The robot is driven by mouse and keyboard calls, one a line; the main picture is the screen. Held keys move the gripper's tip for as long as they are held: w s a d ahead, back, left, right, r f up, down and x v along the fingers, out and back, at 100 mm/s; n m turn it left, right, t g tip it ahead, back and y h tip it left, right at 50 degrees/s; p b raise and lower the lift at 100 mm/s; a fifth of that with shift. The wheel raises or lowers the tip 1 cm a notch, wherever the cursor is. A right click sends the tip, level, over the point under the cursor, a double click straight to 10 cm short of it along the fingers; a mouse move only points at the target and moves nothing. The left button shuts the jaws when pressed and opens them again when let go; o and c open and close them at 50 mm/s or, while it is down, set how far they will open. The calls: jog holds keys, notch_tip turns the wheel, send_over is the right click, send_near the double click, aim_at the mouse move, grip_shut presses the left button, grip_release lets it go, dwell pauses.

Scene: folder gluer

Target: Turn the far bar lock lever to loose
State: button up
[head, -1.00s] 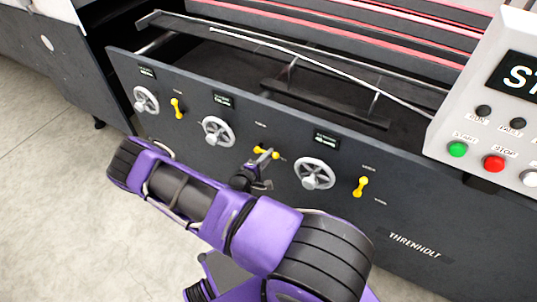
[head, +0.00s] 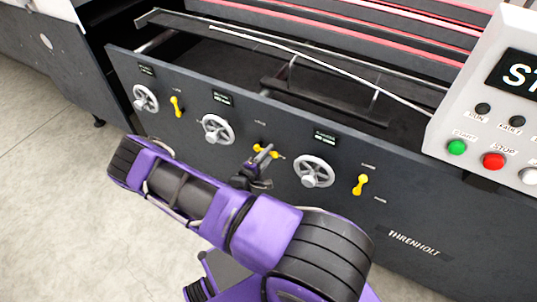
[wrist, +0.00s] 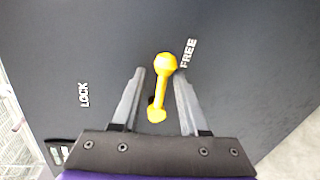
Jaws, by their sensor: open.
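The front panel carries three yellow levers: a left one (head: 176,106), a middle one (head: 259,148) and a right one (head: 361,185). I cannot tell from the labels which is the far bar's. My gripper (head: 264,152) is at the middle lever and partly covers it. In the wrist view the gripper (wrist: 158,85) is open, with a yellow lever (wrist: 161,85) between its fingers and a visible gap on both sides. The lever's larger knob points toward the FREE label (wrist: 188,53); the LOCK label (wrist: 84,95) is off to the left. The left and right levers stand nearly upright; the middle one lies nearly sideways.
Handwheels sit on the panel at left (head: 145,98), centre (head: 217,130) and right (head: 314,171), with small displays above them. A control box (head: 470,110) with green and red buttons juts out at right. Floor (head: 50,190) is open at left.

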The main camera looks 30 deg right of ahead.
jog(key=v, duration=1.7)
jog(key=shift+a, duration=0.1)
